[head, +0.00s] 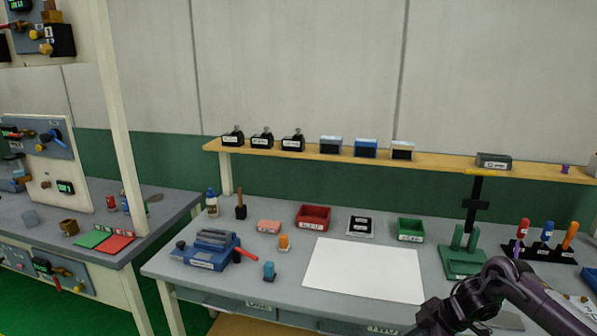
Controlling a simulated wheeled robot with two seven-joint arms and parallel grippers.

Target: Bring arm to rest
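My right arm (500,281) comes in from the lower right, dark and bent over the front right of the workbench. Its hand end (437,318) points down at the bottom edge of the picture. The fingers cannot be made out, so whether they are open or shut, or hold anything, does not show. My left arm and gripper are out of view. The workbench (280,289) lies below, with a bare white sheet (364,270) left of my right arm.
A blue device with a red handle (211,248) stands at the left. A red bin (313,217), a green bin (410,229) and a green stand (464,260) are further back. Screwdrivers (546,232) stand in a rack at right. A shelf (440,161) runs behind.

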